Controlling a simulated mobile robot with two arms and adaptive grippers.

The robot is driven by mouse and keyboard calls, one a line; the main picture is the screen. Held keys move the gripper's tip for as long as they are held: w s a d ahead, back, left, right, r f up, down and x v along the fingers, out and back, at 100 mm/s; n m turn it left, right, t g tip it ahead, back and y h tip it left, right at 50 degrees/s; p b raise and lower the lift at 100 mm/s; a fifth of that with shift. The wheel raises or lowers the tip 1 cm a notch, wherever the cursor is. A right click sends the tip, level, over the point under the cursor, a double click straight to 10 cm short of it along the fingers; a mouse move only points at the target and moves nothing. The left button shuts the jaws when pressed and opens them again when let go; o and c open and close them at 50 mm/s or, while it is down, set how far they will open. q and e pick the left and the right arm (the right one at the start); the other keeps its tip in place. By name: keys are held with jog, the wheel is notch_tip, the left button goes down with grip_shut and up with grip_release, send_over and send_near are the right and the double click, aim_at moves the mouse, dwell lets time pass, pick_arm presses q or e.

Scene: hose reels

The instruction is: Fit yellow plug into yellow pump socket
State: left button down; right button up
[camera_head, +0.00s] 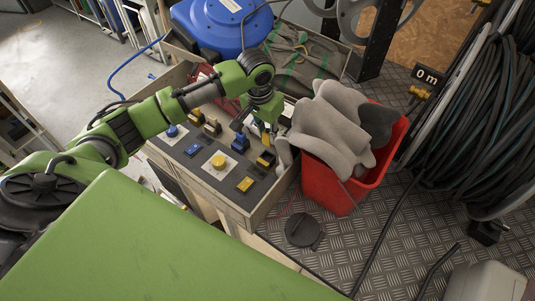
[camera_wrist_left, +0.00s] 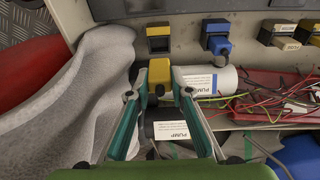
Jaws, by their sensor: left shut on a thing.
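My left gripper (camera_head: 264,124) reaches over the pump box; its two teal fingers also show in the left wrist view (camera_wrist_left: 158,94). It is shut on the yellow plug (camera_wrist_left: 160,72), a yellow block with a dark lower end between the fingertips. The yellow pump socket (camera_wrist_left: 158,38), a yellow and black block on the box wall, lies straight ahead of the plug with a visible gap. In the head view the socket (camera_head: 265,160) sits just below the gripper. My right gripper is not in view.
A blue socket (camera_wrist_left: 216,38) stands beside the yellow one. Grey cloth (camera_head: 335,125) hangs over a red bin (camera_head: 330,185) close to the gripper. White pump cylinders (camera_wrist_left: 208,79) and loose red wires (camera_wrist_left: 270,95) lie in the box. The panel carries a yellow button (camera_head: 219,161).

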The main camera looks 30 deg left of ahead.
aim_at(267, 143)
pick_arm(q)
notch_tip(267, 143, down, 5)
jog(key=shift+r, duration=0.2)
jog(key=shift+f, duration=1.7)
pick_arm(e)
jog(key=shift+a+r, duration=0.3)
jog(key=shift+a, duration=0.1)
pick_arm(q)
jog(key=shift+f, duration=0.1)
jog(key=c, duration=1.8)
grip_release()
jog(key=shift+f, duration=0.1)
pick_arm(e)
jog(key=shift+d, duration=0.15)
pick_arm(q)
jog(key=shift+r, duration=0.4)
jog(key=r, duration=0.3)
jog(key=s+r, duration=0.1)
jog(key=r, duration=0.3)
jog(key=s+r, duration=0.1)
jog(key=r, duration=0.3)
jog(key=shift+a+r, duration=0.1)
jog(key=shift+r, duration=0.15)
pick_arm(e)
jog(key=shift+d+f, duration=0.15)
pick_arm(q)
jog(key=shift+w, duration=0.1)
